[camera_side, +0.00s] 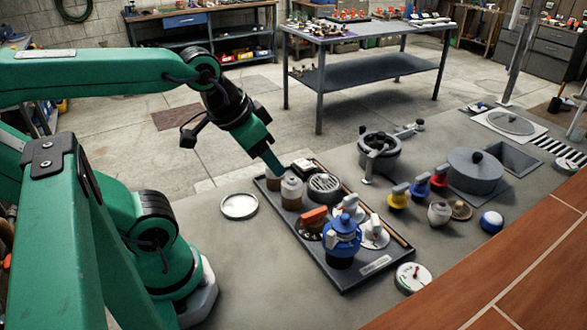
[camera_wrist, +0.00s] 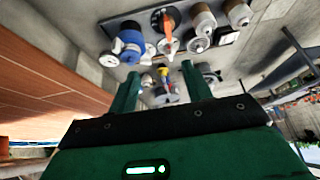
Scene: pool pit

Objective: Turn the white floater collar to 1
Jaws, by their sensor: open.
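The tray (camera_side: 372,266) holds several fittings. A blue-topped unit with pale parts (camera_side: 342,238) stands at its near end; it may be the floater, but I cannot tell which part is its collar. It also shows in the wrist view (camera_wrist: 128,44). White pieces with upright handles (camera_side: 373,234) stand beside it. Any number marks are too small to read. My gripper (camera_side: 272,160) is above the tray's far left end, apart from the blue-topped unit. In the wrist view my gripper (camera_wrist: 162,80) has its two green fingers spread with nothing held between them.
An orange-handled fitting (camera_side: 313,217), two capped bottles (camera_side: 291,193) and a round grate (camera_side: 324,187) crowd the tray. A dial (camera_side: 413,277) lies right. A dark pot (camera_side: 475,170) stands beyond.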

